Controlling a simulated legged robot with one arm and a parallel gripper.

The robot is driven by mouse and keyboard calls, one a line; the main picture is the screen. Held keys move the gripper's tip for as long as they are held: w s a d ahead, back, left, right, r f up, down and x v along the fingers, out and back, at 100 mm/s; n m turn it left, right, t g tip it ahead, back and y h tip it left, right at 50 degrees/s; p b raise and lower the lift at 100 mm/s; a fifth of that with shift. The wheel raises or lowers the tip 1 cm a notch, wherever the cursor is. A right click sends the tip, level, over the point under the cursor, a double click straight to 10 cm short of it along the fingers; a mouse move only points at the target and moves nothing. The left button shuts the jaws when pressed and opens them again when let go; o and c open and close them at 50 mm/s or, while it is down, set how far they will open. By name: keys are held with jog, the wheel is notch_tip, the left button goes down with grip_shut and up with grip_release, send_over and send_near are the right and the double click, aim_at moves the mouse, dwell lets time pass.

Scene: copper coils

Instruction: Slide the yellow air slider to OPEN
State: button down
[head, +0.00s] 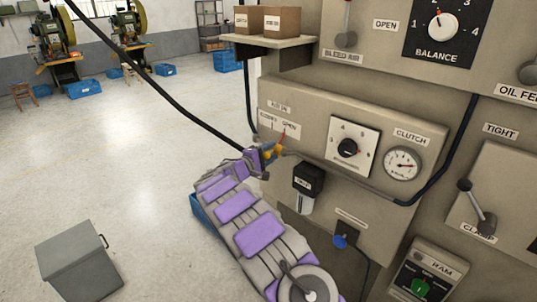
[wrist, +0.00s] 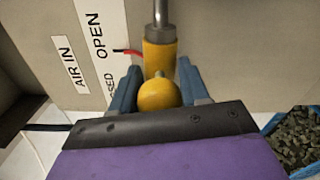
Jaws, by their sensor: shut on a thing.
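The yellow air slider (head: 267,154) sits on a pipe at the left end of the grey panel. In the wrist view, its yellow sleeve (wrist: 159,56) is on a metal rod, with a round yellow knob (wrist: 158,95) facing me. My gripper (wrist: 158,90) is shut on the slider, with a blue finger on each side of the knob. In the head view, my gripper (head: 267,153) partly hides the slider. A red pointer (wrist: 128,51) on the slider lies at the lower end of the OPEN label (wrist: 100,35). The CLOSED label (wrist: 111,87) is partly hidden by a finger.
A black filter (head: 308,178) hangs below the pipe, right of my gripper. The clutch gauge (head: 402,163) and a black knob (head: 348,149) are further right. A shelf with boxes (head: 282,21) is above. A blue bin of dark bits (wrist: 297,140) is at lower right.

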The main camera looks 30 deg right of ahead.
jog(key=shift+s+d+f, duration=0.15)
jog(key=shift+f, duration=0.2)
jog(key=c, duration=0.9)
grip_release()
jog(key=shift+c, duration=0.2)
jog(key=shift+o, duration=1.1)
jog(key=shift+r, duration=0.15)
jog(key=p+v, duration=0.1)
jog(key=v, duration=1.6)
jog(key=shift+a+p, duration=0.3)
jog(key=shift+p, duration=0.1)
